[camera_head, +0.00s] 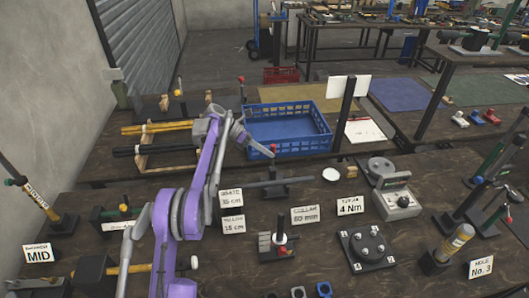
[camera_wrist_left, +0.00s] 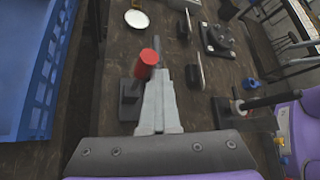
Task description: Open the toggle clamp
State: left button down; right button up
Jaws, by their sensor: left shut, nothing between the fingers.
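The toggle clamp (camera_head: 275,188) stands on the dark table right of centre, a dark base with an upright lever topped by a red grip (camera_head: 273,148). In the left wrist view the red grip (camera_wrist_left: 149,59) stands just beyond my fingertips. My left gripper (camera_head: 266,152) reaches over from the left, shut and empty, its tips close to the red grip. Whether they touch it I cannot tell. In the left wrist view the shut fingers (camera_wrist_left: 158,85) cover part of the clamp, and part of its dark base (camera_wrist_left: 129,103) shows to their left. My right gripper is not in view.
A blue crate (camera_head: 290,143) stands behind the clamp. A peg fixture (camera_head: 281,245), a round-plate fixture (camera_head: 368,248) and a grey meter box (camera_head: 397,203) stand to the front and right.

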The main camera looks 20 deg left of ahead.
pick_arm(q)
jog(key=shift+w+a+r+t, duration=0.2)
jog(key=shift+w+r+t, duration=0.1)
jog(key=shift+w+r, duration=0.1)
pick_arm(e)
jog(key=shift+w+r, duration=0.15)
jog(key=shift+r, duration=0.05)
pick_arm(q)
jog(key=p+v, duration=0.1)
jog(key=v, duration=0.9)
jog(key=shift+s+a, duration=0.2)
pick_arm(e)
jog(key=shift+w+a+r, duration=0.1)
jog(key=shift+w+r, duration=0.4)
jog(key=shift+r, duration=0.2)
pick_arm(q)
jog(key=shift+f, duration=0.1)
